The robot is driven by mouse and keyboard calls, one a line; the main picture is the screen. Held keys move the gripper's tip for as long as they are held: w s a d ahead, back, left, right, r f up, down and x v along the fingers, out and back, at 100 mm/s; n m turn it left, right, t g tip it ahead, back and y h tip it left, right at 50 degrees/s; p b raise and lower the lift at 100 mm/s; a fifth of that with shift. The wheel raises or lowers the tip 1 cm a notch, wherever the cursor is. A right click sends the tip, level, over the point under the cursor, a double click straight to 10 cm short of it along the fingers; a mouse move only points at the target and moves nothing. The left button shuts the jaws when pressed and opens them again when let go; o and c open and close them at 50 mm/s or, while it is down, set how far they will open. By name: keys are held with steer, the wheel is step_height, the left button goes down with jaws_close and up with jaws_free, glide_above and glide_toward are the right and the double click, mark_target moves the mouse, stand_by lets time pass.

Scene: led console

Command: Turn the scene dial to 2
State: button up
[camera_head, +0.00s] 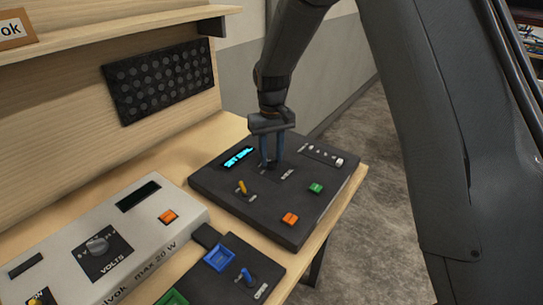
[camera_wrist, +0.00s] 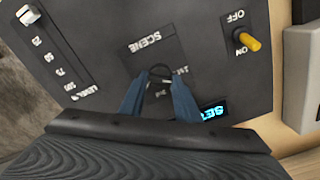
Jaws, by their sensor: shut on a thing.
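The black console (camera_head: 225,190) lies on the wooden table. Its scene dial (camera_wrist: 160,73) is a small dark knob beside the upside-down SCENE label (camera_wrist: 146,44) in the wrist view. My gripper (camera_head: 271,163) points down over the console, its blue fingers shut on the dial. In the wrist view the fingertips (camera_wrist: 158,84) close on the dial from both sides. The fingers hide much of the dial and its numbers, so I cannot read its setting. The console's display (camera_head: 239,157) is lit with cyan text, partly seen in the wrist view.
A yellow toggle (camera_head: 242,187), an orange button (camera_head: 290,218), a green button (camera_head: 316,188) and a white-knobbed level slider (camera_head: 339,161) share the console. A grey volts unit (camera_head: 150,225) and a smaller dark panel (camera_head: 262,265) with blue controls stand at the front left.

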steer(key=m, duration=0.6)
steer(key=shift+w, duration=0.1)
steer(key=shift+r, duration=0.1)
stand_by(0.4)
steer(key=o, duration=1)
steer(key=shift+o, duration=0.2)
steer(key=shift+r+b, duration=1.4)
steer(key=shift+r, duration=2.45)
steer(key=shift+d, duration=0.1)
